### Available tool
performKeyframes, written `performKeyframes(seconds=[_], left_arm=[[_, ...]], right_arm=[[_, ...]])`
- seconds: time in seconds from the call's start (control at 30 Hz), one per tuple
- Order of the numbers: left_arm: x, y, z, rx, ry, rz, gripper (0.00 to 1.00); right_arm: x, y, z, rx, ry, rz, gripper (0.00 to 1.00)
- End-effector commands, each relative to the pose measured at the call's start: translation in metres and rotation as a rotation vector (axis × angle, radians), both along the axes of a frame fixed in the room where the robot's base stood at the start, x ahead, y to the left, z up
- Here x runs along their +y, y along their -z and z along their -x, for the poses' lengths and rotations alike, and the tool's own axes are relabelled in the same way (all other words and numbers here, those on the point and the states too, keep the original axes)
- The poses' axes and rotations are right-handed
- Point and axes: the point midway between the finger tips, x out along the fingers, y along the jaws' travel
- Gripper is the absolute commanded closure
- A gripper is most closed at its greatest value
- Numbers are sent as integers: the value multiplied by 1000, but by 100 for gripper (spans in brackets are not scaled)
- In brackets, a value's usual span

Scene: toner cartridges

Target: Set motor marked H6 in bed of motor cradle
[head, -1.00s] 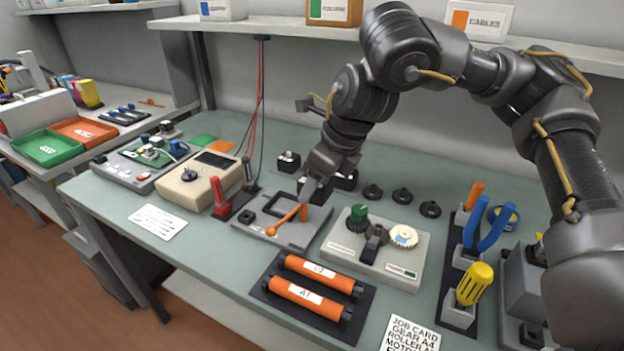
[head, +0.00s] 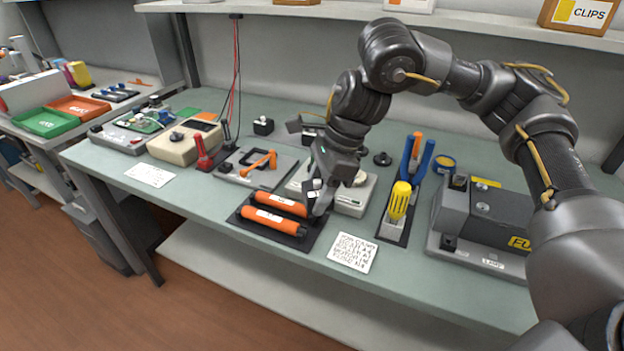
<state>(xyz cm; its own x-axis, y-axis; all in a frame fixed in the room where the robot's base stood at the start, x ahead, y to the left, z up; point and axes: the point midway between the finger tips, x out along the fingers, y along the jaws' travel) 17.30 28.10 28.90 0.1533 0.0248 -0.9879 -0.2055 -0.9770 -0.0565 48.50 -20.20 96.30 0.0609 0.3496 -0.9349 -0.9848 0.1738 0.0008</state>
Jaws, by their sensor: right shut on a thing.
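My right gripper (head: 318,203) is shut on a small dark thing, mostly hidden by the fingers, that looks like a motor; I cannot read any marking. It hangs over the right end of the orange rollers, in front of the gear tray. The motor cradle (head: 231,178) is a grey plate with a dark square frame and an orange lever (head: 262,160), to the left of my gripper. A black motor block (head: 263,126) stands behind the cradle. My left gripper is not in view.
Two orange rollers (head: 275,221) lie on a black rack. The gear tray (head: 352,204) is partly covered by my arm. A job card (head: 352,252), a tool stand with a yellow screwdriver (head: 400,200) and a grey machine (head: 490,218) are to the right. A beige meter (head: 183,145) stands left of the cradle.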

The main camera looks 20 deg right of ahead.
Motion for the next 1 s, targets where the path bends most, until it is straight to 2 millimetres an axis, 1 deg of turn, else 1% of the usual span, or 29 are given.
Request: performKeyframes(seconds=[0.17, 0.3, 0.4, 0.43, 0.53, 1.0], left_arm=[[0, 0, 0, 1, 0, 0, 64], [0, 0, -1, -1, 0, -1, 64], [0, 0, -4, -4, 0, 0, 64], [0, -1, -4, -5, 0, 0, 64], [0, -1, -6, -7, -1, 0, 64], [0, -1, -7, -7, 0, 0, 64]], right_arm=[[-6, 20, 12, 6, -300, -3, 75], [-11, 38, 24, 8, -607, -16, 75], [-13, 48, 31, 6, -801, -24, 75], [-13, 49, 32, 5, -829, -25, 75], [-12, 51, 33, 3, -862, -25, 75], [-19, 51, 33, 5, -847, -30, 75]])
